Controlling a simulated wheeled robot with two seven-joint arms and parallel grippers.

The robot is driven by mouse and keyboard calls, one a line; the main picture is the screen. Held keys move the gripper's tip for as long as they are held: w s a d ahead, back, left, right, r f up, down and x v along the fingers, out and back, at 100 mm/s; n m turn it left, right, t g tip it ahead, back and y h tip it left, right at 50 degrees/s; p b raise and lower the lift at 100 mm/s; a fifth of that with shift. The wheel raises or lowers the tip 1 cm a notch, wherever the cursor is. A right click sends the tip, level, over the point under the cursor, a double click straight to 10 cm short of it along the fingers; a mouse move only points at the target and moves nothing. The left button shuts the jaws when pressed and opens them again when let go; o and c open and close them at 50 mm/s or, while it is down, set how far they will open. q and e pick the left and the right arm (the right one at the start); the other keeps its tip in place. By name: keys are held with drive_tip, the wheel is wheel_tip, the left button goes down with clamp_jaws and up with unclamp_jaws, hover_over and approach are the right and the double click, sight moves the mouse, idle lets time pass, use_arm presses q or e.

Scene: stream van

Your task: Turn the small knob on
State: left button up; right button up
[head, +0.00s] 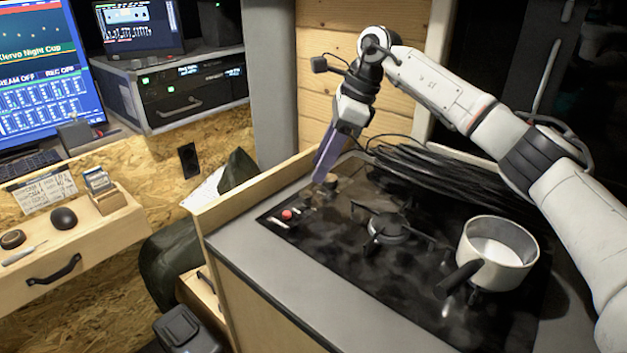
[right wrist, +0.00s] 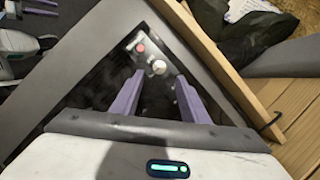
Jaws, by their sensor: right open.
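The hob's front left corner carries a small knob (head: 306,197), a red button (head: 287,214) and a larger dark knob (head: 331,181). My right gripper (head: 318,178) points down over this corner with its purple fingers. In the right wrist view its fingers (right wrist: 160,77) are apart and empty. A pale round knob (right wrist: 159,67) shows between and just beyond the fingertips, beside the red button (right wrist: 141,47). I cannot tell whether the fingers touch any knob. Part of my left gripper (right wrist: 45,24) shows at the upper left of that view.
A pot (head: 497,255) with a dark handle stands on the hob at the right. A burner (head: 388,229) stands beside the knobs. Black cables (head: 440,180) lie behind. A raised wooden edge (head: 258,188) borders the counter's left side.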

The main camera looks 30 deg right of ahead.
sight(306, 193)
drive_tip(key=v, duration=0.2)
drive_tip(key=shift+d+r, duration=0.1)
drive_tip(key=shift+r, duration=0.2)
drive_tip(key=p+x, duration=0.1)
drive_tip(key=x, duration=0.9)
drive_tip(key=shift+f, duration=0.3)
